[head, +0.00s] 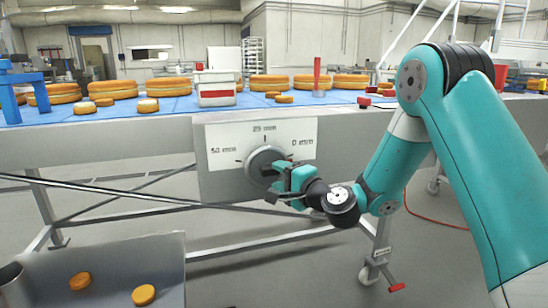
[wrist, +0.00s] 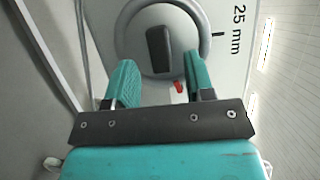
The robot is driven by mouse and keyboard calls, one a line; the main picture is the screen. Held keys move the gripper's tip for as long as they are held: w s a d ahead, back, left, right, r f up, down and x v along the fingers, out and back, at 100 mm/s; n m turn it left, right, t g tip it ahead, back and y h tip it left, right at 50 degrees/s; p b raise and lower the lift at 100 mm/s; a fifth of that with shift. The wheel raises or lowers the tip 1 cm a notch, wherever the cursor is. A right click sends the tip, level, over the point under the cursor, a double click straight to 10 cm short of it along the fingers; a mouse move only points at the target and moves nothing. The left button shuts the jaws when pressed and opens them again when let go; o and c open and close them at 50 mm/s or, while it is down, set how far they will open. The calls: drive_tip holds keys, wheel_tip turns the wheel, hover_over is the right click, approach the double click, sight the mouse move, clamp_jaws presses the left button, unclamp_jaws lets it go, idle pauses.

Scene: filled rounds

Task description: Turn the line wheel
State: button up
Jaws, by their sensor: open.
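The line wheel (head: 263,163) is a round grey dial on a white scale plate (head: 222,139), marked 50 mm at left, 25 mm at top and 0 mm at right. In the wrist view the wheel (wrist: 128,38) has a dark raised bar grip (wrist: 159,50). A small red mark (wrist: 180,87) shows at its rim, on the 0 mm side. My gripper (head: 279,174) is at the wheel's lower right. In the wrist view my gripper (wrist: 159,64) is open, its teal fingers either side of the bar's line. I cannot tell whether they touch the wheel.
The plate hangs on the front of a long table with a blue top (head: 180,105). Cheese rounds (head: 270,82) and a white tub with a red band (head: 216,90) stand there. A grey bin (head: 110,262) with small rounds is at lower left. A rail runs below the plate.

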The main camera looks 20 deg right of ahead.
sight(268, 169)
drive_tip(key=shift+p+x, duration=0.65)
drive_tip(key=shift+x, duration=0.3)
drive_tip(key=shift+w+a, duration=0.15)
drive_tip(key=shift+w, duration=0.25)
clamp_jaws()
